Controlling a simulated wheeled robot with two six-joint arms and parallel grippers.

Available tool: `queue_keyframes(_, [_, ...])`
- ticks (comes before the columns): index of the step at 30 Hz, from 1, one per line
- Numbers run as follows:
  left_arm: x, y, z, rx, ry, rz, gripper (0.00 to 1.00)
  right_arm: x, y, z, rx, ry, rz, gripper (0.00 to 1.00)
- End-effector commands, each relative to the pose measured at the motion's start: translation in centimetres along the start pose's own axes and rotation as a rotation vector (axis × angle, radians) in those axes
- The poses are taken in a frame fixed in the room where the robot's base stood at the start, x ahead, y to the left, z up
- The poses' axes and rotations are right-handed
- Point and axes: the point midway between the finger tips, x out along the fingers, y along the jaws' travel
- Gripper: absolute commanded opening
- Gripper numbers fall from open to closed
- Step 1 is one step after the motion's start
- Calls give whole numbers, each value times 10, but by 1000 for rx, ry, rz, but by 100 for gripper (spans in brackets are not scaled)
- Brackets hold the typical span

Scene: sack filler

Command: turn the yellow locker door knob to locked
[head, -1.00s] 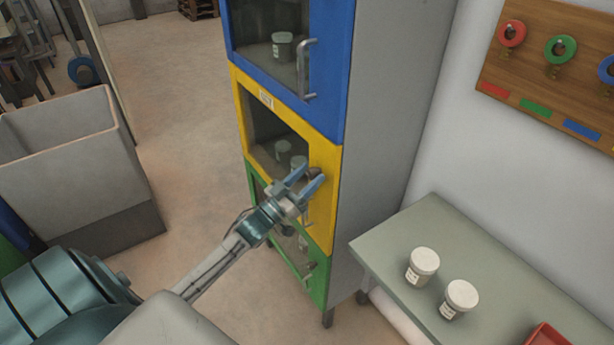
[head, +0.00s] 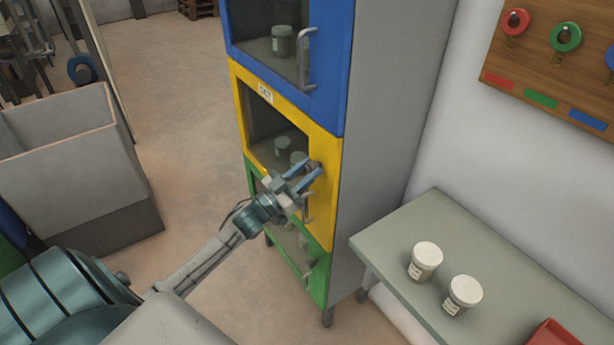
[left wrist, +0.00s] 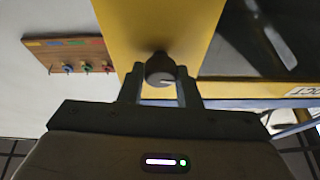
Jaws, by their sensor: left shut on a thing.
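The yellow locker door (head: 325,150) is closed, in the middle of the locker stack in the head view. Its dark round knob (left wrist: 160,68) shows in the left wrist view, with a pale mark on its face. My left gripper (head: 311,172) is at the knob, its two blue-grey fingers on either side of it. In the left wrist view the left gripper (left wrist: 160,92) is shut on the knob. In the head view the fingers mostly hide the knob. A bar handle (head: 307,207) sits just below the gripper. My right gripper is not in view.
A blue door (head: 338,70) with a bar handle is above and a green door (head: 318,280) below. A grey table (head: 400,225) with two white-lidded jars stands at right. A grey bin (head: 60,170) stands at left. A board with coloured rings (head: 550,60) hangs on the wall.

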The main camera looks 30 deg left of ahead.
Motion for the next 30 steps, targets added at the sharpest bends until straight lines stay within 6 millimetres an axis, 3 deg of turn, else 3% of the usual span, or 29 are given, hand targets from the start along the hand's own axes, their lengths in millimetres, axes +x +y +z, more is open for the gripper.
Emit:
queue_keyframes(3, [-1, -1, 4, 99, 7, 43, 8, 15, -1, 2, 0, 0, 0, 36])
queue_keyframes(12, [-1, -2, 2, 362, 18, 153, 8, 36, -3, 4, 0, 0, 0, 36])
queue_keyframes(30, [1, -4, -1, 885, 44, 374, 8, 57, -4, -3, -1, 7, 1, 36])
